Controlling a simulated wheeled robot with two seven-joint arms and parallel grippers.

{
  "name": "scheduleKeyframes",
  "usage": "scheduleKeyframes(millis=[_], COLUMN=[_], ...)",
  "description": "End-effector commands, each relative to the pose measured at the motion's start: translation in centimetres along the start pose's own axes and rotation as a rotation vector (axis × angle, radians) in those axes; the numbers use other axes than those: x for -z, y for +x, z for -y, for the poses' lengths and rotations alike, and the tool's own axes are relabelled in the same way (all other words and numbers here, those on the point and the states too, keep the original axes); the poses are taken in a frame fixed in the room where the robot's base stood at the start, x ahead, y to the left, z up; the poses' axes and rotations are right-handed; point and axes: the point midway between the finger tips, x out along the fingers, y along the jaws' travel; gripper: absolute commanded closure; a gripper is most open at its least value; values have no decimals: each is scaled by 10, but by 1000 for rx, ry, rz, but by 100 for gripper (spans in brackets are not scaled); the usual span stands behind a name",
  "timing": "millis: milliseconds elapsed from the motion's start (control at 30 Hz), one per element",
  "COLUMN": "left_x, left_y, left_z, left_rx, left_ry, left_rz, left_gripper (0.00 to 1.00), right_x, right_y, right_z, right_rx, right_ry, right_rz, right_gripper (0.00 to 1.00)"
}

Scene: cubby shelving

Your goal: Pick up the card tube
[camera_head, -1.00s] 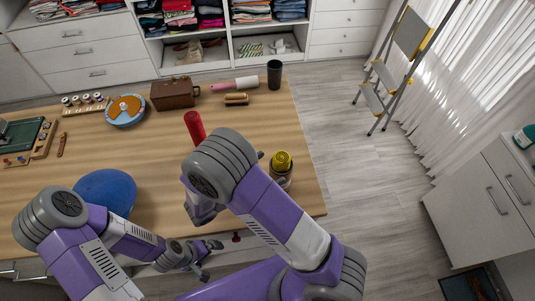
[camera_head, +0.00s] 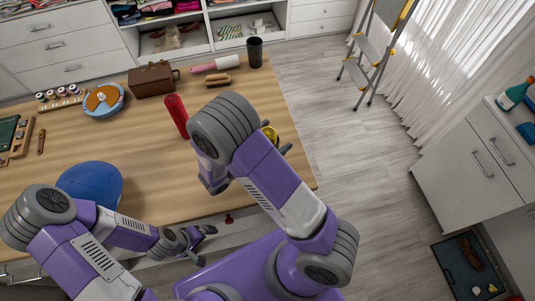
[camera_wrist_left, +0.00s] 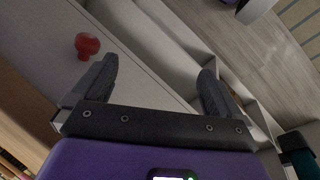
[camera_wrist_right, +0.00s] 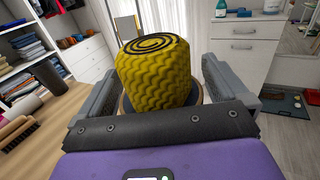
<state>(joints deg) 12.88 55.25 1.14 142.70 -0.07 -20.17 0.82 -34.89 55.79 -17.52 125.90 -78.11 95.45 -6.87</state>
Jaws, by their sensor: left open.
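A yellow, wavy-textured roll with a dark spiral top (camera_wrist_right: 155,70) stands upright at the table's right edge, partly hidden in the head view (camera_head: 270,134). A grey rim shows around its lower part. My right gripper (camera_wrist_right: 162,75) is open, with one finger on each side of it; I cannot tell whether they touch it. A red upright cylinder (camera_head: 177,115) stands further left, and a dark cylinder (camera_head: 255,52) stands at the back right corner. I cannot tell for certain which is the card tube. My left gripper (camera_head: 204,245) is open and empty in front of the table.
The wooden table (camera_head: 60,165) carries a blue dome (camera_head: 90,182), a brown case (camera_head: 153,80), brushes and spools. A red knob (camera_wrist_left: 87,45) on the table front is near my left gripper.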

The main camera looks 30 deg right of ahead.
Motion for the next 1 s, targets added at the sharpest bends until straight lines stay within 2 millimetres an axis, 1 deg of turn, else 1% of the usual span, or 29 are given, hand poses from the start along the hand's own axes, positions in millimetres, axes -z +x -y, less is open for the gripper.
scheduleKeyframes(millis=[33, 67, 400, 433, 633, 733, 867, 1000], left_x=[0, 0, 0, 0, 0, 0, 0, 0], left_y=[0, 0, 0, 0, 0, -1, -6, -11], left_z=[0, 0, 0, 0, 0, 0, -2, -4], left_rx=[0, 0, 0, 0, 0, 0, 0, 0], left_ry=[0, 0, 0, 0, 0, 0, 0, 0], left_rz=[0, 0, 0, 0, 0, 0, 0, 0], left_gripper=[0, 0, 0, 0, 0, 0, 0, 0], right_x=[0, 0, 0, 0, -1, -7, -29, -59], right_y=[0, 0, 0, 0, 0, 0, -1, -1], right_z=[0, 0, 0, 0, 0, 0, 0, 0], right_rx=[0, 0, 0, 0, 0, 0, 0, 0], right_ry=[0, 0, 0, 0, 1, 3, 6, 7], right_rz=[0, 0, 0, 0, 0, 0, -1, -2], right_gripper=[6, 11, 63, 66, 66, 66, 66, 66])
